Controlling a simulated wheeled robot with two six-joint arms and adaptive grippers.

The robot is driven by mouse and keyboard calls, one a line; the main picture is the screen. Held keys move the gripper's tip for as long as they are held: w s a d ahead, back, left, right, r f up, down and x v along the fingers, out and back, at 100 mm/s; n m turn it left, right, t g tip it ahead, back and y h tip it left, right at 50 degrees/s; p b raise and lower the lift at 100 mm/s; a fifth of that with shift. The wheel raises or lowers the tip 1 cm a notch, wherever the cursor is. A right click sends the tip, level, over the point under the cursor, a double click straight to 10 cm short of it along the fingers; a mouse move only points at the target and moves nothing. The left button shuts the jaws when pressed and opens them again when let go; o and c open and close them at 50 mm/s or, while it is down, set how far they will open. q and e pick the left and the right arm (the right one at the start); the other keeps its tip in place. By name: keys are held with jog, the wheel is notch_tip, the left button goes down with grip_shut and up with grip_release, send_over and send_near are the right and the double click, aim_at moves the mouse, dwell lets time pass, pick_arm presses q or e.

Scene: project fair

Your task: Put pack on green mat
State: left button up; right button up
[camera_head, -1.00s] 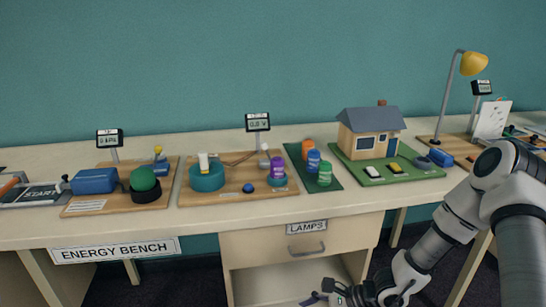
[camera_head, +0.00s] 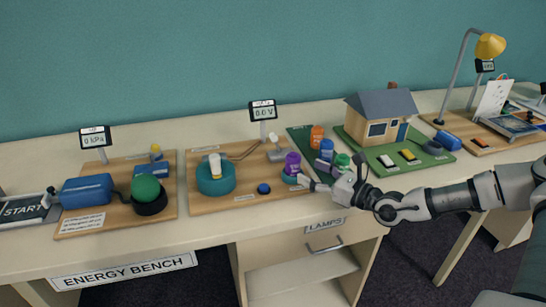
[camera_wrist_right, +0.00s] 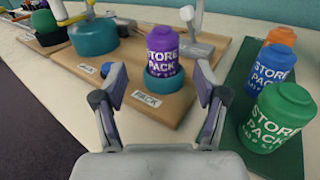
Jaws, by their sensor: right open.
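A purple store pack (camera_head: 293,163) stands upright in a round teal holder (camera_head: 290,179) on the wooden board. In the right wrist view the purple pack (camera_wrist_right: 165,52) and the holder (camera_wrist_right: 167,83) are ahead, between my fingers in the picture. My right gripper (camera_head: 311,184) is open and empty at the board's right front, close to the pack. Its spread fingers show in the wrist view (camera_wrist_right: 160,82). The dark green mat (camera_head: 298,134) lies just right of the board. Orange (camera_head: 317,137), blue (camera_head: 326,150) and green (camera_head: 342,159) packs stand on it. My left gripper is out of view.
A model house (camera_head: 380,118) stands right of the mat. In the wrist view, the green pack (camera_wrist_right: 275,118) is close to my right finger.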

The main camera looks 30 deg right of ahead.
aim_at(299, 164)
jog(key=shift+w+f+b, duration=0.15)
jog(key=shift+w+b, duration=0.05)
jog(key=shift+b, duration=0.5)
jog(key=shift+w+a+r, duration=0.2)
jog(key=shift+w, duration=0.05)
jog(key=b+x, duration=0.1)
jog(key=x, duration=0.5)
jog(key=shift+w+d+r, duration=0.1)
jog(key=shift+d, duration=0.2)
jog(key=c, duration=1.3)
